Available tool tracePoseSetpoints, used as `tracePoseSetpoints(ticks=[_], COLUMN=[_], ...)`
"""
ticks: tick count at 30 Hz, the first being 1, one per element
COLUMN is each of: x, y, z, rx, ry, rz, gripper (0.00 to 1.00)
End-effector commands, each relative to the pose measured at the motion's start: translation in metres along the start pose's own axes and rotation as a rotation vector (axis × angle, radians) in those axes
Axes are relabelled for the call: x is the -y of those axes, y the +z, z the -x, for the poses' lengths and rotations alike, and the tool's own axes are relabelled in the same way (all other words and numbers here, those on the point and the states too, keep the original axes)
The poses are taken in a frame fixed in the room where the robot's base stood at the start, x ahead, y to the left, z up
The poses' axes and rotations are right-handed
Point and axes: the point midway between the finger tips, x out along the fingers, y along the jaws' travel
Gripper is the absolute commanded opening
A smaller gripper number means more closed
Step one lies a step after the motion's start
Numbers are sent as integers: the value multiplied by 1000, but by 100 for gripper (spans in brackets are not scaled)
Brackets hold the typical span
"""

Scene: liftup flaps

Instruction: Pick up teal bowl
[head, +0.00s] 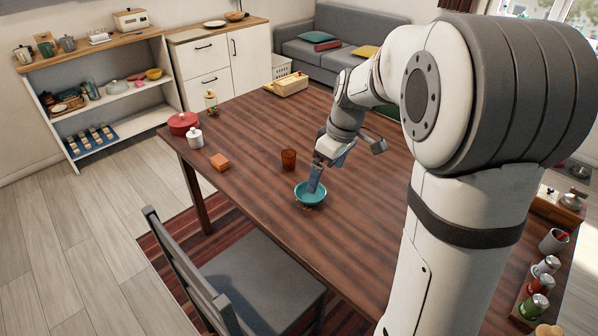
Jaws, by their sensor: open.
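The teal bowl (302,197) stands upright on the dark wooden table (262,137), near the edge by the grey chair. My gripper (314,184) points down at the bowl, with its fingers over or inside the bowl's right part. The fingers are open. The arm comes in from the right and hides part of the bowl's far rim. I cannot tell whether a finger touches the bowl.
A brown cup (289,159) stands just behind the bowl. An orange block (220,162), a white jar (195,138) and a red pot (183,123) are further left. A grey chair (245,275) stands at the near edge. The table right of the bowl is clear.

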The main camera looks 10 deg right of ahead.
Motion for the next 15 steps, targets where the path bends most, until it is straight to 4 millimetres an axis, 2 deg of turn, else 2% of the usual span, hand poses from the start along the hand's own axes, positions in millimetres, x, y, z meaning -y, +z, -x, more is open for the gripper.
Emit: tracePoseSetpoints(ticks=[1, 6, 15], x=[-14, -58, -126], y=[-9, -34, -63], z=[-11, -46, -123], rx=[-3, -31, -120], ry=[-20, -78, -153], rz=[49, 248, 588], gripper=[100, 100, 100])
